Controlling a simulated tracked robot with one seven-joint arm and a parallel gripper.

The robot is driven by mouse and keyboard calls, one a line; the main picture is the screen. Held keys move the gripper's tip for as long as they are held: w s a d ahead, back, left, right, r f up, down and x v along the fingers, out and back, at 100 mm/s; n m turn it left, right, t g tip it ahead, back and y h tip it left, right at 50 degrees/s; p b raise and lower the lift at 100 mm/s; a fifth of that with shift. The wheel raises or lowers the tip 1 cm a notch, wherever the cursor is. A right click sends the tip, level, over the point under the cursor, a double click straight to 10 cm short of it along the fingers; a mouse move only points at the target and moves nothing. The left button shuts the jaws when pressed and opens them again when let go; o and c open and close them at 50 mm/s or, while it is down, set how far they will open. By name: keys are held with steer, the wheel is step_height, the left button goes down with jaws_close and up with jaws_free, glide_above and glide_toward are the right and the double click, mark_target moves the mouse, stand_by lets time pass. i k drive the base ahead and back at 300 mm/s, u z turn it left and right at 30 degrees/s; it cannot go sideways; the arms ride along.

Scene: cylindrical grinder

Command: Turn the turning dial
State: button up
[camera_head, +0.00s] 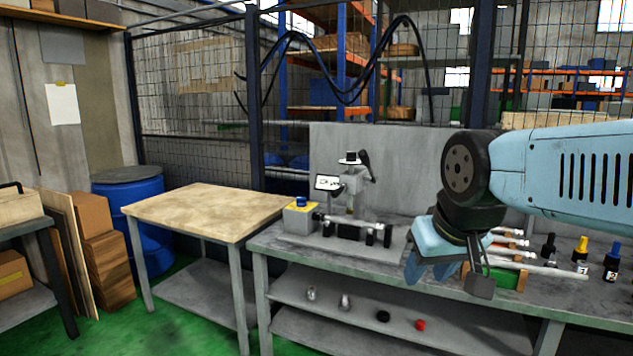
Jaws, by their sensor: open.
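A grey box with a yellow top (299,216) stands at the left end of the grey metal workbench (290,243). A small blue round knob (301,202) sits on its top and looks like the turning dial. Its markings are too small to read. My gripper (447,277) is open and points down over the right part of the bench, well to the right of the knob. Nothing shows between its fingers. It covers part of the bench behind it.
A device with a small screen (328,183) and a dark horizontal fixture (356,230) stand just right of the box. A wooden-topped table (210,208) adjoins at left. Mesh fencing stands behind.

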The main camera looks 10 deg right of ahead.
mark_target(299, 202)
steer(key=u, duration=0.05)
steer(key=i, duration=0.45)
steer(key=z, duration=0.2)
steer(key=k, duration=0.95)
steer(key=u, duration=0.15)
steer(key=i, duration=1.9)
steer(key=u, duration=0.15)
